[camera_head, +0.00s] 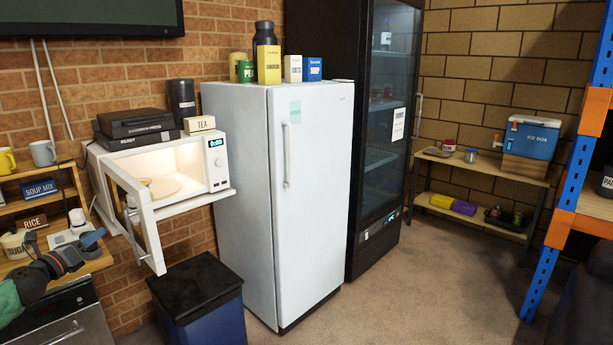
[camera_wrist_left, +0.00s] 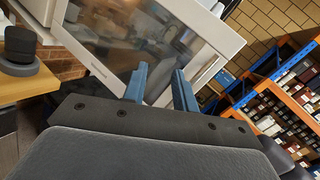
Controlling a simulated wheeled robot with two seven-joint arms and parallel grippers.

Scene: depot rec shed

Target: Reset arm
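My left gripper (camera_head: 92,239) is at the lower left of the head view, in front of the wooden shelf unit and left of the open microwave door (camera_head: 150,245). In the left wrist view its two blue fingers (camera_wrist_left: 160,84) stand apart with nothing between them. The door's dark glass (camera_wrist_left: 135,45) fills the view just beyond the fingertips; I cannot tell whether they touch it. The white microwave (camera_head: 202,165) is lit inside and shows a round plate (camera_head: 165,188). My right gripper is not in view.
The wooden shelf (camera_head: 85,265) holds a sugar jar, mugs and boxes close by my left arm. A dark-lidded blue bin (camera_head: 195,285) stands below the microwave. A white fridge (camera_head: 255,200) is to its right. Floor space is clear in front of the far bench.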

